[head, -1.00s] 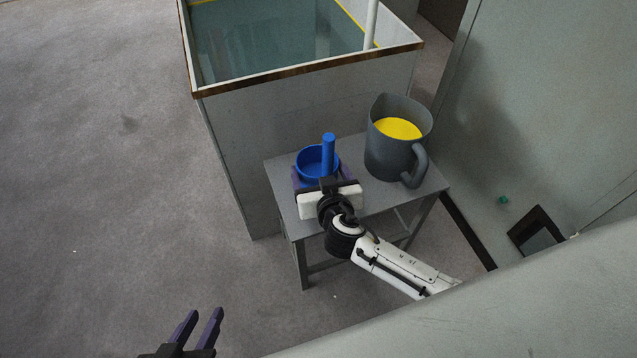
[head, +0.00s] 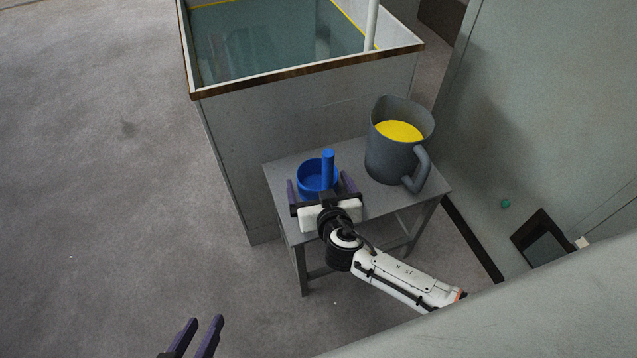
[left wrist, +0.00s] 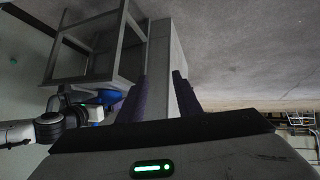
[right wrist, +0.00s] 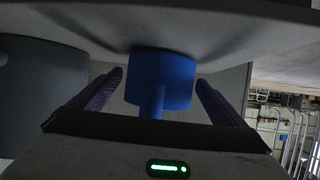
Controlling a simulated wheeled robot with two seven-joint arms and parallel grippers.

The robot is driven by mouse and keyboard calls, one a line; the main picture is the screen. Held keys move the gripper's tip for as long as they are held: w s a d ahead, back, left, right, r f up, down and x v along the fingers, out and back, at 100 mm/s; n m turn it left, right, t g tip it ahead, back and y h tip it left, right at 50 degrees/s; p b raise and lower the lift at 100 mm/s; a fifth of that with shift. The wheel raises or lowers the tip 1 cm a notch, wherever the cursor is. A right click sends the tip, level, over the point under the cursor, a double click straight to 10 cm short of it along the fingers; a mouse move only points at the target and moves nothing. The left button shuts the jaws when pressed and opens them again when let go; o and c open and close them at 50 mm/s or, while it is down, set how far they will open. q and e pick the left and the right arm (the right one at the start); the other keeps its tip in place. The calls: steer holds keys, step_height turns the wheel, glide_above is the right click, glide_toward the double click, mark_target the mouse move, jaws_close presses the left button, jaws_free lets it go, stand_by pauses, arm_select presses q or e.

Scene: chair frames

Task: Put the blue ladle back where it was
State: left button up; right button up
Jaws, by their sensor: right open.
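The blue ladle (head: 313,175), a round cup with an upright handle, stands on the left part of the small grey table (head: 384,200). My right gripper (head: 320,190) is open at the table's front edge, its fingers on either side of the ladle. The right wrist view shows the ladle (right wrist: 160,80) between the spread fingers (right wrist: 160,92), with a gap on each side. My left gripper (head: 194,336) is open and empty, low and away from the table; its spread fingers also show in the left wrist view (left wrist: 160,98).
A grey pitcher (head: 388,159) with yellow contents stands on the table right of the ladle. A large open-topped tank (head: 240,140) stands directly behind the table. A grey wall (head: 520,120) is at the right. The floor at left is clear.

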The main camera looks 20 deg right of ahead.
steer(key=shift+r+p, duration=0.35)
steer(key=p+v, duration=0.2)
steer(key=v, duration=1)
